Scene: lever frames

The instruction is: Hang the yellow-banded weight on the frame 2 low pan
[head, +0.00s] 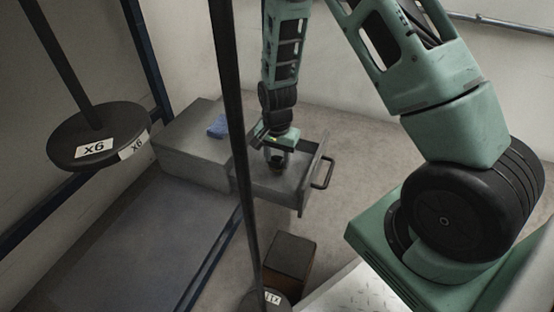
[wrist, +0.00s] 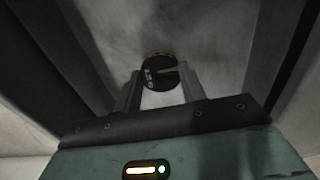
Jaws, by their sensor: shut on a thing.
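My gripper (head: 277,163) points down inside the open drawer (head: 310,190) of a grey cabinet. In the wrist view my gripper (wrist: 160,92) has its two fingers shut on a round, black, slotted weight (wrist: 158,72) with white marking and a dull yellow edge. In the head view the weight is a dark shape hard to separate from the fingers. A black round pan (head: 75,152) labelled x6 hangs from a rod at the left. Another black pan (head: 262,302) with a partly cut-off label hangs at the bottom. No frame number shows.
The grey cabinet (head: 190,150) carries a blue object (head: 218,126) on top. A dark vertical rod (head: 235,130) stands between the cabinet and my camera. A brown box (head: 289,257) stands below the drawer. Blue frame posts (head: 148,55) rise at the left. Floor right of the drawer is clear.

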